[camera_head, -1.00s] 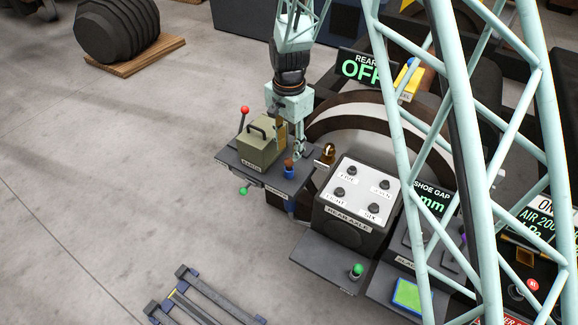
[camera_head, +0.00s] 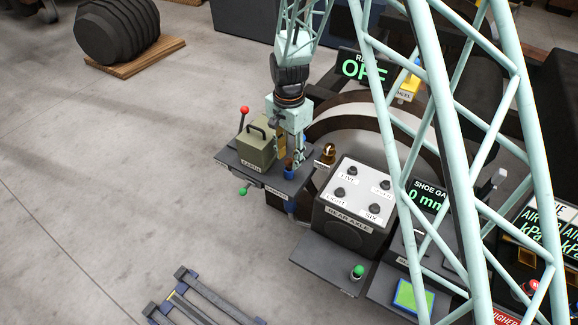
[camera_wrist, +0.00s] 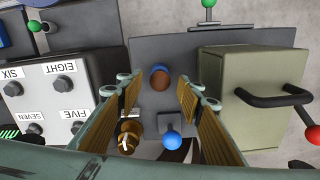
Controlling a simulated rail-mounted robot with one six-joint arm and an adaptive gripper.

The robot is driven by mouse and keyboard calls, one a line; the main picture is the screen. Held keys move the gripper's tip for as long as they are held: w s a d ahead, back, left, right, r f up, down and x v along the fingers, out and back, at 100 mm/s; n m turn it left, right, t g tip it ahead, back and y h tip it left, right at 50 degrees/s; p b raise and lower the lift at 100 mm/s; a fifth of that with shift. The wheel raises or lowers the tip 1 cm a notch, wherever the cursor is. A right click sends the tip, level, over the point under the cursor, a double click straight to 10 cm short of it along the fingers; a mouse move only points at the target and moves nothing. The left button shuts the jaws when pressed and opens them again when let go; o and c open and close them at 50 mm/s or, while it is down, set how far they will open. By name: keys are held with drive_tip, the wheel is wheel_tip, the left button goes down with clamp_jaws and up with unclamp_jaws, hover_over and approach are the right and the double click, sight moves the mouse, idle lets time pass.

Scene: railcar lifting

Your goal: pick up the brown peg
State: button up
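The brown peg (camera_head: 289,163) stands in a small blue holder (camera_head: 290,174) on a dark shelf, beside the olive box. In the wrist view its round brown top (camera_wrist: 159,77) shows in the gap between my fingers. My gripper (camera_head: 297,157) points down at the peg in the head view and partly covers it. In the wrist view my gripper (camera_wrist: 162,88) is open, with a finger on each side of the peg and space on both sides. I cannot tell how far the fingertips are above the shelf.
The olive box (camera_head: 255,148) with a black handle stands close beside the peg. A red-knobbed lever (camera_head: 244,111) rises behind it. A brass knob (camera_head: 328,153) and the rear axle panel (camera_head: 356,192) stand to the right. A blue ball knob (camera_wrist: 172,141) is near my fingers.

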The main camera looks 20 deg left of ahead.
sight(289, 167)
drive_tip(key=shift+f, duration=1.55)
drive_tip(key=c, duration=1)
